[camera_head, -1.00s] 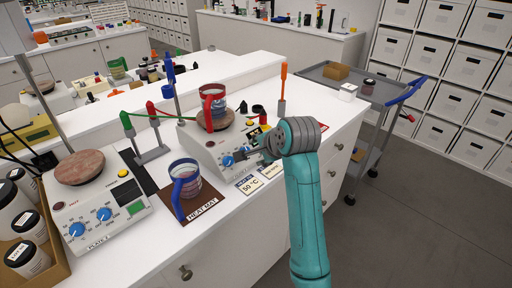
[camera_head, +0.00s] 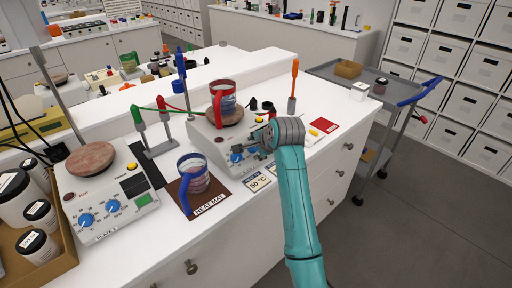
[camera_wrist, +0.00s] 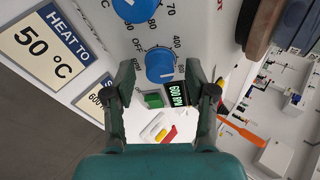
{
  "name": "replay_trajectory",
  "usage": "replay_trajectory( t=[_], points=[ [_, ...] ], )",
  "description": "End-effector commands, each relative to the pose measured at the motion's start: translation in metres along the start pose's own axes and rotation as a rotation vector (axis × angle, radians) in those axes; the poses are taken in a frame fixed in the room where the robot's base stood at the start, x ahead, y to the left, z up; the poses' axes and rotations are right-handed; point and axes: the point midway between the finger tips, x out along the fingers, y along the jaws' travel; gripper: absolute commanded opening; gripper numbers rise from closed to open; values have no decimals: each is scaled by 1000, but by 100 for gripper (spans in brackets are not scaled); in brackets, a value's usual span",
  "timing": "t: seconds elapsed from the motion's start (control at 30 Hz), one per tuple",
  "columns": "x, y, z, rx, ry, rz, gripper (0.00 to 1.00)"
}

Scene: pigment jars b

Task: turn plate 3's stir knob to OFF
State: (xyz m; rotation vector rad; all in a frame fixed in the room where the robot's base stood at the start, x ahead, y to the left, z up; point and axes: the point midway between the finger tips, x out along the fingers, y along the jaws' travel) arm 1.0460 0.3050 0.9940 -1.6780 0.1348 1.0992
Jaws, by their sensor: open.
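The hot plate (camera_head: 212,148), taken as plate 3, stands on the bench, its name label not readable. Its stir knob (camera_wrist: 160,67) is blue, with OFF at its upper left and 400 above right in the wrist view; its pointer is hard to read. It also shows in the head view (camera_head: 252,150). A lit display (camera_wrist: 178,94) beside it reads 600 RPM. My gripper (camera_wrist: 160,75) is open, one fingertip on each side of the stir knob; I cannot tell whether they touch it. In the head view my gripper (camera_head: 264,147) is at the plate's front right.
The heat knob (camera_wrist: 135,8) is close beside the stir knob. A red-handled mug (camera_head: 222,97) stands on the plate top. A blue-handled mug (camera_head: 192,176) stands on the heat mat (camera_head: 214,197). Another hot plate (camera_head: 110,205) is at left. A grey cart (camera_head: 340,82) stands right.

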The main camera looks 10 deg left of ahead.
Motion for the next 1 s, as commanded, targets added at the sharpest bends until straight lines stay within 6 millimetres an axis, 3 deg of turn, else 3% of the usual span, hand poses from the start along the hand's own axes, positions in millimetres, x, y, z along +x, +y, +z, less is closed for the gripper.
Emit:
replay_trajectory(
  t=[0.33, 0.57, 1.0],
  points=[
    [4, 0, 0, 0, 0, 0, 56],
    [4, 0, 0, 0, 0, 0, 0],
    [4, 1, 0, -71, 1, -14, 0]
  ],
)
